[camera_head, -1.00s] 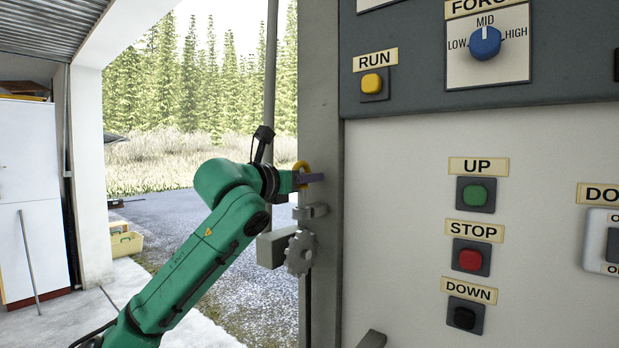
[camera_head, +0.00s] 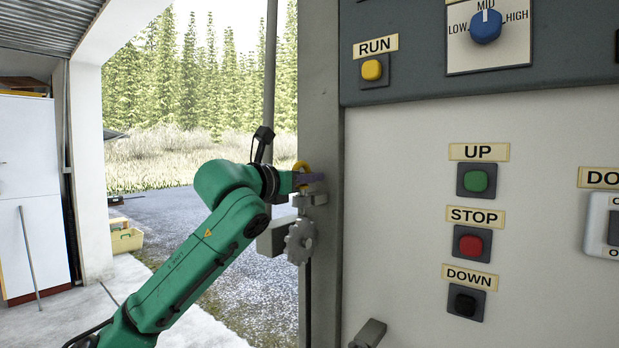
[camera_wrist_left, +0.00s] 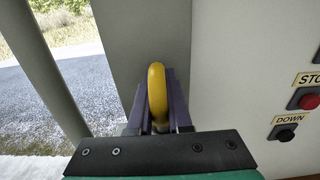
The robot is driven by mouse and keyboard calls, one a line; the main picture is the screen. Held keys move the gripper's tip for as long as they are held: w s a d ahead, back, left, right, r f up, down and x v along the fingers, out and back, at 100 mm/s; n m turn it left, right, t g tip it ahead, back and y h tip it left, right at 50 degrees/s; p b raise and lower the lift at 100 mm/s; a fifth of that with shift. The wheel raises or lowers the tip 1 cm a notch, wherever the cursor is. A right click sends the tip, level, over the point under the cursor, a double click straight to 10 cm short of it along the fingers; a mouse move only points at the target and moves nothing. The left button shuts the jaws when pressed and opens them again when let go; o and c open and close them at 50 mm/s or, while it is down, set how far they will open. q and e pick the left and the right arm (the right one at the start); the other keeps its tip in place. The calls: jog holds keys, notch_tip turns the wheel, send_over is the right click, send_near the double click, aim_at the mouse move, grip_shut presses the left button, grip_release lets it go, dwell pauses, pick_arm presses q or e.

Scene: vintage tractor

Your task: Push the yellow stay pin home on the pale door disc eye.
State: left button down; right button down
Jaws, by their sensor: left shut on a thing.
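My left gripper (camera_head: 310,178) is shut on the yellow stay pin (camera_head: 302,167). Its yellow ring stands upright between the purple fingers in the left wrist view (camera_wrist_left: 157,85), where the gripper (camera_wrist_left: 158,105) also shows. The pin's shank is hidden by the fingers. A pale grey notched disc (camera_head: 299,243) hangs at the door post, below the gripper. A small grey bracket (camera_head: 311,199) sits just under the fingertips, above the disc. I cannot tell which part is the eye, or whether the shank is in it.
A grey post (camera_head: 325,100) stands right beside the fingertips. To its right is a control panel (camera_head: 400,200) with UP, STOP and DOWN buttons. The open doorway is left of the post.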

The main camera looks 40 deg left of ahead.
pick_arm(q)
jog(key=shift+f+b, duration=0.4)
jog(key=shift+f, duration=0.15)
jog(key=c, duration=0.8)
grip_release()
jog(key=shift+o, duration=0.2)
jog(key=shift+s+f, duration=0.1)
jog(key=shift+s+b, duration=0.35)
jog(key=s+b, duration=0.6)
jog(key=s, duration=0.7)
jog(key=shift+s+d, duration=0.15)
jog(key=shift+s, duration=0.25)
